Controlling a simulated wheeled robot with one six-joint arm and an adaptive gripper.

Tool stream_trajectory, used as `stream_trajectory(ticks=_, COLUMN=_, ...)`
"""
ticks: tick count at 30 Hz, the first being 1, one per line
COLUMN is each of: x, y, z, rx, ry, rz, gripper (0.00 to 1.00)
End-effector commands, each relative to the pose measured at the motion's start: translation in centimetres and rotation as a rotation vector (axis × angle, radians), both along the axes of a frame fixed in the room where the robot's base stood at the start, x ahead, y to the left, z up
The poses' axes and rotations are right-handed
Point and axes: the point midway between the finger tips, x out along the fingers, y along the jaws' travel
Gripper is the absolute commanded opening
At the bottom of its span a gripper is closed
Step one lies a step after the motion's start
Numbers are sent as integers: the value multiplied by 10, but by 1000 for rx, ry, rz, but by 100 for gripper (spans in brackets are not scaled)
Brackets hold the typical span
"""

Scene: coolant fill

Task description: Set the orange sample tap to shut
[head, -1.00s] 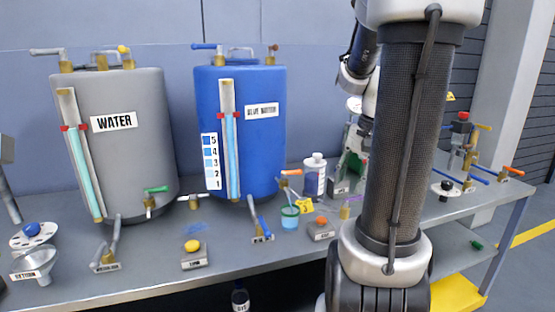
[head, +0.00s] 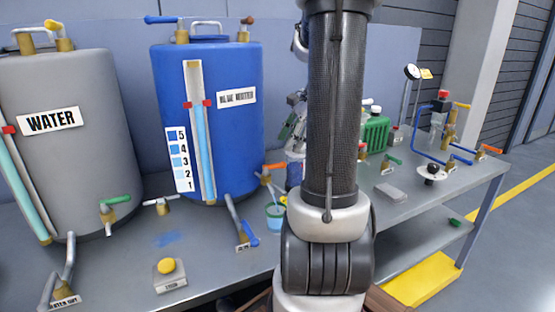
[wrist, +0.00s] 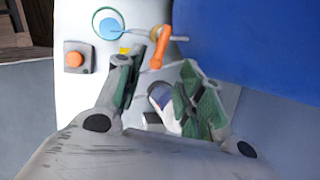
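The orange sample tap (head: 273,167) sticks out low on the right side of the blue tank (head: 228,140), on a brass body. In the wrist view its orange handle (wrist: 161,50) lies roughly across the short pipe from the tank. My gripper (wrist: 160,88) is open, its green-padded fingers spread apart, with the handle just beyond and between the fingertips' directions. I see no contact with the handle. A white bottle with a purple label (wrist: 162,97) shows between the fingers; I cannot tell its distance below them.
A cup of blue liquid (head: 275,214) stands below the tap. A grey box with an orange button (wrist: 74,60) is beside it in the wrist view. The grey water tank (head: 70,110) and yellow-button box (head: 168,274) are left. More valves (head: 450,125) stand right.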

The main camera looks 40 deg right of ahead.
Motion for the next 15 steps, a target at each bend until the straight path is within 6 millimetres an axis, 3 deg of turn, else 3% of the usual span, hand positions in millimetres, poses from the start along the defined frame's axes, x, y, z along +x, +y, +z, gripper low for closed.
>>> stream_trajectory(ticks=7, x=2, y=2, z=-6, rx=20, ry=15, rz=-47, gripper=38)
stream_trajectory(ticks=15, x=15, y=14, z=-45, rx=22, ry=18, rz=-46, gripper=38)
